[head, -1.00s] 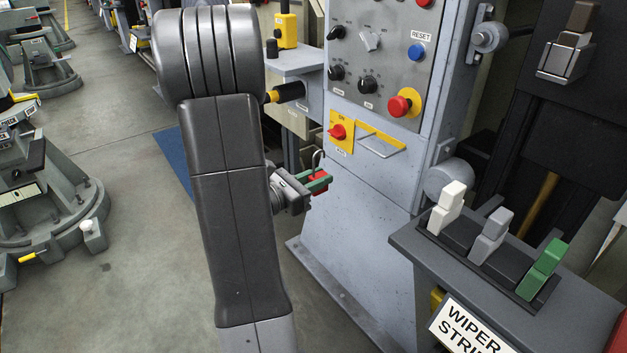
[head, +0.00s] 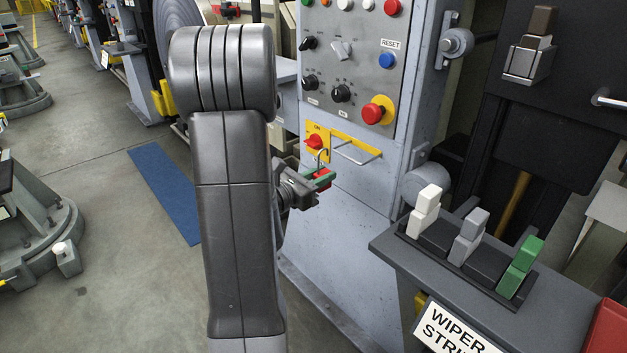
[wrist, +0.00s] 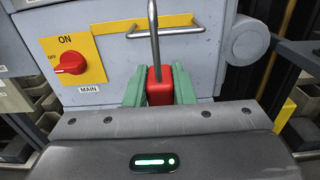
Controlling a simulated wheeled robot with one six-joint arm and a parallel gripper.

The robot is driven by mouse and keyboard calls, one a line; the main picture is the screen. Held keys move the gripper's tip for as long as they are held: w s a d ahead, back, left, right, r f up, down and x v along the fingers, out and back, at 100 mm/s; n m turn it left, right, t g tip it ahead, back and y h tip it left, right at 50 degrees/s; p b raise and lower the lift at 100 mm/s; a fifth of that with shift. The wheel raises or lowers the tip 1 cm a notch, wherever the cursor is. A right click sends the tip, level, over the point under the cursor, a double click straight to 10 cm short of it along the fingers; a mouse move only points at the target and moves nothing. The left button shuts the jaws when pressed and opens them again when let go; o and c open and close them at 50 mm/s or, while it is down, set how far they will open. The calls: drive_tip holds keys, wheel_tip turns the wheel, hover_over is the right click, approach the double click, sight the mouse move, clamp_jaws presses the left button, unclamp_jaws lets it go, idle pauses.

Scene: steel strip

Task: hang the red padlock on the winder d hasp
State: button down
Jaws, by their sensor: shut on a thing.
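My gripper (head: 318,181) is shut on the red padlock (wrist: 160,86), with its green-padded fingers on both sides of the red body. The padlock's grey shackle (wrist: 153,40) points up; in the wrist view it overlaps the hasp's bar. The hasp (head: 355,150) is a grey wire loop on a yellow plate, beside the red MAIN switch (head: 316,142). In the head view the padlock (head: 322,173) is below and left of the loop, apart from it in the picture. I cannot tell whether shackle and loop touch. No winder d label is readable.
A control panel (head: 345,70) with knobs and a red stop button (head: 373,113) is above the hasp. A grey shelf (head: 390,243) with white, grey and green blocks stands at right. Open floor lies at left.

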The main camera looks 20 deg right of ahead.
drive_tip(key=b+x, duration=0.1)
drive_tip(key=x, duration=0.6)
idle(0.9)
drive_tip(key=shift+b, duration=0.35)
drive_tip(key=shift+f+b, duration=1.1)
drive_tip(key=shift+f, duration=0.1)
drive_tip(key=shift+f+b, duration=0.65)
drive_tip(key=c, duration=1.1)
unclamp_jaws()
drive_tip(key=shift+c, duration=0.2)
drive_tip(key=p+v, duration=0.2)
drive_tip(key=v, duration=1.2)
drive_tip(key=shift+p, duration=0.3)
